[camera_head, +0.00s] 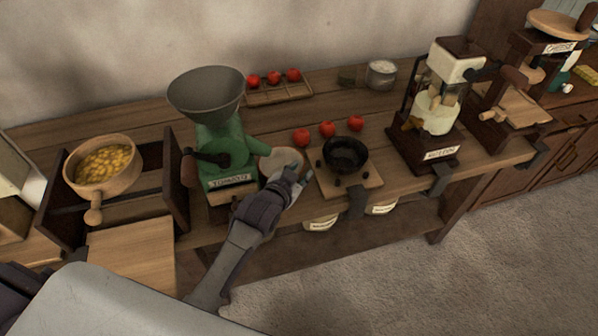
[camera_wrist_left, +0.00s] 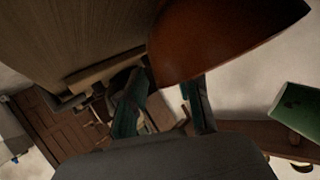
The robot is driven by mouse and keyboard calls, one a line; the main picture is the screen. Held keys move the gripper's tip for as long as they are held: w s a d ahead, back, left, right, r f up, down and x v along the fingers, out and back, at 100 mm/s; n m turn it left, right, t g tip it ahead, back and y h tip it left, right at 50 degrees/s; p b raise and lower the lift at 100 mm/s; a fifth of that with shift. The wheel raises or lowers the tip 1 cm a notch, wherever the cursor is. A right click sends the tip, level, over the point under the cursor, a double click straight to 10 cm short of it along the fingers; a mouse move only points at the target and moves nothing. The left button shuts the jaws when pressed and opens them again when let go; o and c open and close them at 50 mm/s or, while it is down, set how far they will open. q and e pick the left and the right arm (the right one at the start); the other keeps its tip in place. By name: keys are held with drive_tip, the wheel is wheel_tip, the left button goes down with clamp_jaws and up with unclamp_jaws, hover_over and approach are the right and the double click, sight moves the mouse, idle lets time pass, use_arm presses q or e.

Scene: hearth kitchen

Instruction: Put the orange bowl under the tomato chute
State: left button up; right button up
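The orange bowl (camera_head: 279,158) is just right of the green tomato mill (camera_head: 225,150). It looks pale tan in the head view. In the left wrist view the bowl (camera_wrist_left: 230,38) is large and orange-brown. My left gripper (camera_head: 300,176) is at the bowl's right side. In the wrist view the fingers (camera_wrist_left: 167,100) stand somewhat apart, with the bowl's lower edge at their tips. Whether they clamp its wall is unclear. The mill's outlet and the spot below it are partly hidden by my left arm. My right gripper does not show.
A black bowl (camera_head: 346,154) sits on a small board to the right, with loose tomatoes (camera_head: 327,129) behind it. A tomato tray (camera_head: 279,95) is at the back. A pan of yellow food (camera_head: 103,163) stands left. A grinder (camera_head: 433,110) stands right.

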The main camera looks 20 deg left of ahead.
use_arm(q)
drive_tip(key=v, duration=1.2)
drive_tip(key=shift+r, duration=0.15)
